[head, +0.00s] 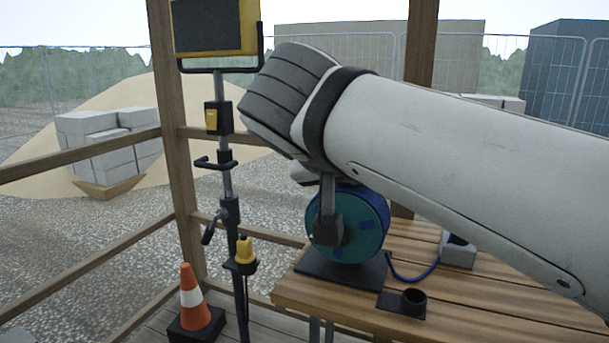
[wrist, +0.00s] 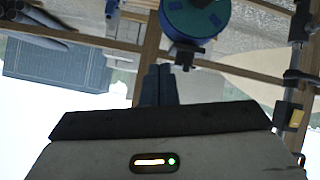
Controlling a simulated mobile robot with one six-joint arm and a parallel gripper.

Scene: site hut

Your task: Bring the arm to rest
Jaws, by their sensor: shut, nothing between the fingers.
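My arm (head: 440,150) reaches in from the right edge of the head view and ends in a dark grey ribbed joint (head: 287,97) near the lamp stand. It is raised above the wooden table (head: 480,293). My gripper is hidden behind the arm in the head view. In the wrist view, which is upside down, my gripper (wrist: 158,72) shows as two dark fingers side by side, shut with nothing between them. The teal and blue reel (head: 352,235) stands on the table below the arm; it also shows beyond the fingertips in the wrist view (wrist: 193,18).
A work lamp (head: 214,27) on a stand is close left of the arm's joint. A wooden post (head: 168,130) and rails are behind it. A traffic cone (head: 193,296) stands on the floor. A grey box (head: 458,250) and black cup-like holder (head: 413,300) are on the table.

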